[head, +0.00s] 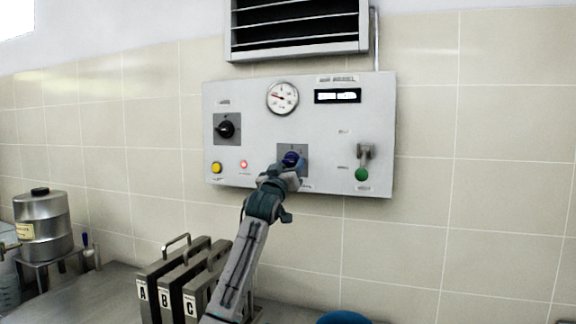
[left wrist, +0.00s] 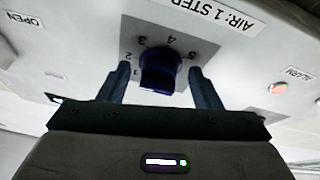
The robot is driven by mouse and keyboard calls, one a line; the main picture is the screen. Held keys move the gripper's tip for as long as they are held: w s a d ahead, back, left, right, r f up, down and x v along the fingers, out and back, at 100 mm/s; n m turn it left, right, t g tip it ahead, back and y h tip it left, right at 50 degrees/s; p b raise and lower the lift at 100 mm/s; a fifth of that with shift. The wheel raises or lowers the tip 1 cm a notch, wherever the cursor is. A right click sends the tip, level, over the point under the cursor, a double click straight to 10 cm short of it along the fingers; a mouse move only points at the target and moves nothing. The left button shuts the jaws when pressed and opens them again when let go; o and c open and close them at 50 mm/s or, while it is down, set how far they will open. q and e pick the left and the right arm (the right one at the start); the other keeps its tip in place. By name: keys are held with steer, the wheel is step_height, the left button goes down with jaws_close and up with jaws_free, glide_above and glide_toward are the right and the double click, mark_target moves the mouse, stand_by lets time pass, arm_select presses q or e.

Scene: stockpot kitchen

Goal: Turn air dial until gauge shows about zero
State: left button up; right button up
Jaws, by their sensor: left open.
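The air dial (head: 291,158) is a dark blue knob on a grey plate, low in the middle of the white wall panel. In the left wrist view the air dial (left wrist: 160,70) has numbers around it and a label reading "AIR: 1 STEP", seen upside down. My left gripper (head: 287,169) is at the dial. In the left wrist view its open fingers (left wrist: 160,80) stand one on each side of the knob, with gaps visible. My right gripper is not in view.
The panel (head: 318,125) also carries a black knob (head: 226,128), a yellow button (head: 216,168), a red lamp (head: 243,164), a lit display (head: 338,96) and a green-ended lever (head: 362,172). Below are lettered metal plates (head: 165,282), a steel pot (head: 42,226) and a blue rounded object (head: 343,318).

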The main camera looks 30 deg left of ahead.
arm_select(q)
steer(key=c, duration=1)
steer(key=shift+o, duration=0.2)
steer(key=shift+r+m+p, duration=0.25)
steer(key=shift+m+p, duration=0.15)
steer(key=shift+p, duration=0.3)
steer(key=m+h+p, duration=0.1)
steer(key=m+p, duration=0.1)
steer(key=m+h+p, duration=0.1)
steer(key=m+p, duration=0.1)
steer(key=p, duration=0.1)
steer(key=m+h+p, duration=0.1)
steer(key=m+p, duration=0.1)
steer(key=shift+s+a+r+p, duration=0.15)
steer(key=shift+a+r+p, duration=0.1)
steer(key=shift+p, duration=0.15)
steer(key=shift+f+m+h, duration=0.15)
steer(key=shift+m+h, duration=0.45)
steer(key=shift+a+f+m+h, duration=0.15)
steer(key=shift+m+h, duration=0.25)
steer(key=shift+m, duration=0.6)
steer(key=shift+m+g+h, duration=0.3)
steer(key=shift+m+h, duration=0.3)
steer(key=shift+m, duration=0.5)
